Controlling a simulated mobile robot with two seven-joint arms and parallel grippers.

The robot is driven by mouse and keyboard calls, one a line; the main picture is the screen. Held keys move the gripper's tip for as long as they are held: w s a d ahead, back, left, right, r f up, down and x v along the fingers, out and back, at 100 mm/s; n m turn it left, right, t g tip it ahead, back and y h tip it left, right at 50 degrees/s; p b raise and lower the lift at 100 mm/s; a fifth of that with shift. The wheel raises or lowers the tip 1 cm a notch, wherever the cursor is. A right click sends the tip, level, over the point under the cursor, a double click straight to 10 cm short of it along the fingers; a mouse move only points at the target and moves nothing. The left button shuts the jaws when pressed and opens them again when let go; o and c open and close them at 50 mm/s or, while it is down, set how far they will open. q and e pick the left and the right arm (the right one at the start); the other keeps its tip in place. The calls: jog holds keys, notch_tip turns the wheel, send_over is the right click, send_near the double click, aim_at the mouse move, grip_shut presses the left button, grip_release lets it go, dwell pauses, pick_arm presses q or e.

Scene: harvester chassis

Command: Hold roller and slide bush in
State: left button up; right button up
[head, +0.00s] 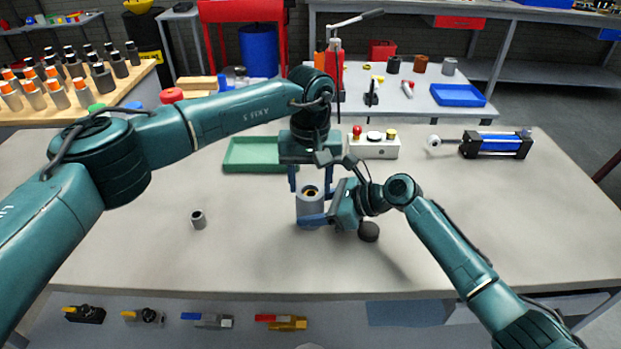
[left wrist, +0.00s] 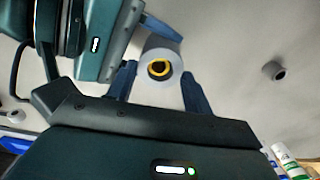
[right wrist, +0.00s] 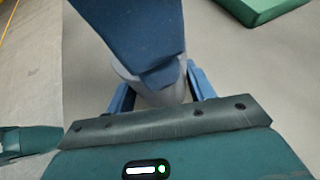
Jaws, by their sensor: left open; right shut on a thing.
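The roller (head: 309,210) is a grey cylinder standing upright on the table. A yellow bush (head: 311,190) shows as a ring around a dark hole at its top; it also shows in the left wrist view (left wrist: 158,68). How deep it sits I cannot tell. My right gripper (head: 320,207) is shut on the roller from the right side. My left gripper (head: 309,181) points down, open, just above the roller, its fingers on either side of the bush in the left wrist view. In the right wrist view, a left finger hides much of the roller (right wrist: 150,95).
A small grey sleeve (head: 198,219) stands at the left. A green tray (head: 240,155) and a button box (head: 374,146) lie behind my grippers. A hydraulic cylinder (head: 495,144) lies at the right. A dark round object (head: 369,232) sits beside my right gripper.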

pick_arm(q)
jog(key=shift+a, duration=0.1)
notch_tip(320, 180, up, 12)
dwell(0.5)
dwell(0.5)
pick_arm(e)
jog(key=o, duration=1.5)
jog(key=shift+c, duration=0.2)
jog(key=shift+d, duration=0.1)
